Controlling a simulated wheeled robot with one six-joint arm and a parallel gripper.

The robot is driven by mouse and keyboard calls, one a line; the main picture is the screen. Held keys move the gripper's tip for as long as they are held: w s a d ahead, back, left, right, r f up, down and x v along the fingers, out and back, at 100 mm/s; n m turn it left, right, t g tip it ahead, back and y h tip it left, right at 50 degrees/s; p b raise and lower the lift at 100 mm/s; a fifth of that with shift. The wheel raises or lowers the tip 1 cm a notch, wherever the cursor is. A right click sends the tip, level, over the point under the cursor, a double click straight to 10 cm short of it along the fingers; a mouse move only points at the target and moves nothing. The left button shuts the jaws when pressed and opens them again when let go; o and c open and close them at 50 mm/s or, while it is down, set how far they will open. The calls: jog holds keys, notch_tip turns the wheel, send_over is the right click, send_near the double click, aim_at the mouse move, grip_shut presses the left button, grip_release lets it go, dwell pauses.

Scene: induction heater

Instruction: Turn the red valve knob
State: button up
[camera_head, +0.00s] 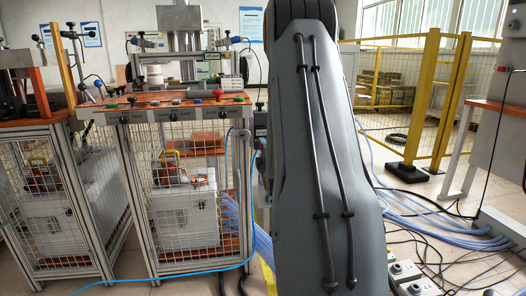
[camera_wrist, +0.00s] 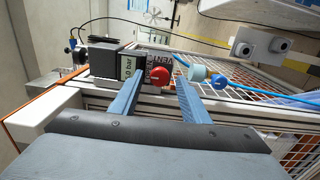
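The red valve knob (camera_wrist: 160,75) shows in the wrist view on a small panel with a label reading partly "VENT". My gripper (camera_wrist: 159,82) is open, with one blue finger to the left of the knob and the other to the right. Gaps show between the knob and both fingers; I cannot tell how far the tips reach in depth. In the head view my arm fills the middle, and neither my gripper nor the valve knob can be made out there.
A light-blue fitting (camera_wrist: 199,73) with a blue hose lies right of the knob, close to the right finger. A wire-mesh machine cabinet (camera_head: 190,200) stands left of my arm. Cables (camera_head: 420,215) cover the floor at right, before a yellow fence (camera_head: 415,95).

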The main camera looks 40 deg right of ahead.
jog(key=p+v, duration=0.1)
jog(key=v, duration=0.6)
jog(key=shift+s+a, duration=0.2)
jog(key=shift+s, duration=0.1)
dwell(0.3)
